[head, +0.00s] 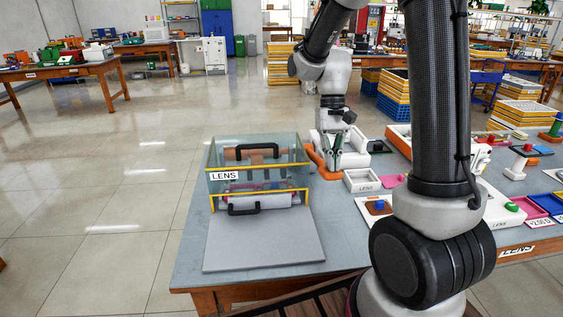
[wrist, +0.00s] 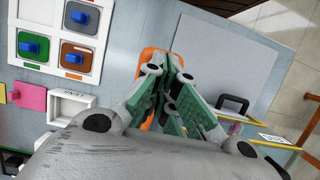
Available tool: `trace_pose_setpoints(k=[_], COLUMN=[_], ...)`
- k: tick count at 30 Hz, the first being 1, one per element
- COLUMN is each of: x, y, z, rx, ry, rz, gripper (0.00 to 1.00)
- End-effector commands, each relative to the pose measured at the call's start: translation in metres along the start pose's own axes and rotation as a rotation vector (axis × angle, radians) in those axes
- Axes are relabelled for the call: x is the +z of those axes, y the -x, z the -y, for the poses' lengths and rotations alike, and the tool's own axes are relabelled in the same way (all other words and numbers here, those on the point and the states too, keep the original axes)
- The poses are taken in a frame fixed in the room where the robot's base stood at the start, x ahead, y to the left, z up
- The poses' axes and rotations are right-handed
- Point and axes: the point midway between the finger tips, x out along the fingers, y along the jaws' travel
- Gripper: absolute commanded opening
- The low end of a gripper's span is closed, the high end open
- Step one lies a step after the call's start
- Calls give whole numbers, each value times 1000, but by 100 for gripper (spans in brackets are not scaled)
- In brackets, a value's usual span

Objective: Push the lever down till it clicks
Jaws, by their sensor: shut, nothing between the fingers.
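My gripper (head: 336,148) is over the table, just right of the clear-walled LENS box. Its green-padded fingers are shut and empty, and they also show in the wrist view (wrist: 176,70). An orange part (head: 317,160) lies beside and partly behind my gripper; in the wrist view it shows behind the fingers (wrist: 153,62). I cannot tell whether this orange part is the lever, or whether my fingers touch it. No other lever is clear to me.
The LENS box (head: 224,176) has yellow bars and black handles, with a grey plate (head: 262,245) in front. A white tray (head: 361,187) labelled LENS sits to the right. A white panel with blue knobs shows in the wrist view (wrist: 65,12). Several parts crowd the table's right side.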

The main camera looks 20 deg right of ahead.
Motion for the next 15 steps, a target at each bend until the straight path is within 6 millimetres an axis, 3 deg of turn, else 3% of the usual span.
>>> trace_pose_setpoints(k=[15], x=[0], y=[9], z=[0], rx=[0], ry=[0], rz=[-1], gripper=[0])
